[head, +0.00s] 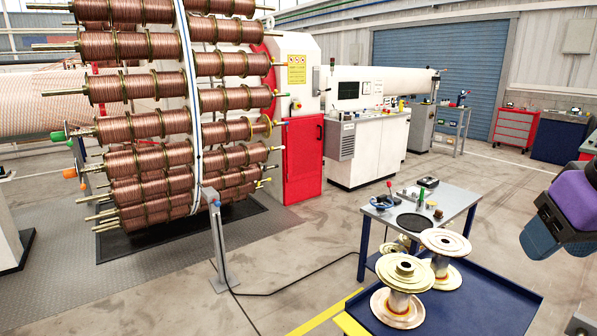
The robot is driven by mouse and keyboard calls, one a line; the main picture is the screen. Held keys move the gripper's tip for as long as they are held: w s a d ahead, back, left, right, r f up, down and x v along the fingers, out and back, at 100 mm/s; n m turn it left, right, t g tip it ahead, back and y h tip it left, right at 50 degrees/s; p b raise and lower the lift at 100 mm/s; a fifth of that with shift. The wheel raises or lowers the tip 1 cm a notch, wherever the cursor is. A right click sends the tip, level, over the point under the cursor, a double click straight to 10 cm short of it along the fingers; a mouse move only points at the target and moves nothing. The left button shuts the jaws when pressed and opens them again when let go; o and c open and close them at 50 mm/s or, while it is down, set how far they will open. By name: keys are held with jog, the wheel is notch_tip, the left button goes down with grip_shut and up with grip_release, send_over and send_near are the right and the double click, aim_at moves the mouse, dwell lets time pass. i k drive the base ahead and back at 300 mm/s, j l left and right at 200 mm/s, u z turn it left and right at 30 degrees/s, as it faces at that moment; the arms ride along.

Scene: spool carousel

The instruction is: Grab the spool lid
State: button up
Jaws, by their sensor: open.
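No part is clearly a separate spool lid. Two empty spools stand upright on the blue cart top. The nearer spool (397,305) has a stepped, pale gold round top flange (402,268) with a hole in its middle. The farther spool (440,265) has a wide pale top flange (446,241) and stands just behind it, to the right. A flat black disc (413,222) lies on the grey table behind them. A purple and dark blue part of my arm shows at the right edge, right of the spools and apart from them. I cannot make out my gripper's fingers.
The blue cart (490,300) has free room right of the spools. The grey table (455,200) behind holds small tools and a blue coil. The carousel of copper-wound spools (130,120) fills the left. A sensor post (217,245) and floor cable lie between.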

aim_at(404, 271)
jog(key=k+z, duration=0.1)
jog(key=k, duration=0.25)
jog(key=k+l+z, duration=0.2)
jog(key=k+l, duration=0.2)
jog(key=k+l+z, duration=0.2)
jog(key=k+l, duration=0.15)
jog(key=l, duration=0.15)
jog(key=l+z, duration=0.1)
jog(key=l, duration=0.35)
jog(key=i+l+z, duration=0.1)
jog(key=l, duration=0.35)
jog(key=l+z, duration=0.1)
jog(key=l, duration=0.35)
jog(key=i+j, duration=0.15)
jog(key=j, duration=0.45)
jog(key=i+j, duration=0.2)
jog(key=j, duration=0.4)
jog(key=i+j, duration=0.15)
jog(key=j, duration=0.4)
jog(key=i+j, duration=0.2)
jog(key=j, duration=0.4)
jog(key=i+j+u, duration=0.1)
jog(key=j, duration=0.5)
jog(key=i+j, duration=0.25)
jog(key=j, duration=0.3)
jog(key=i+j, duration=0.2)
jog(key=j, duration=0.4)
jog(key=i+j, duration=0.2)
jog(key=j, duration=0.35)
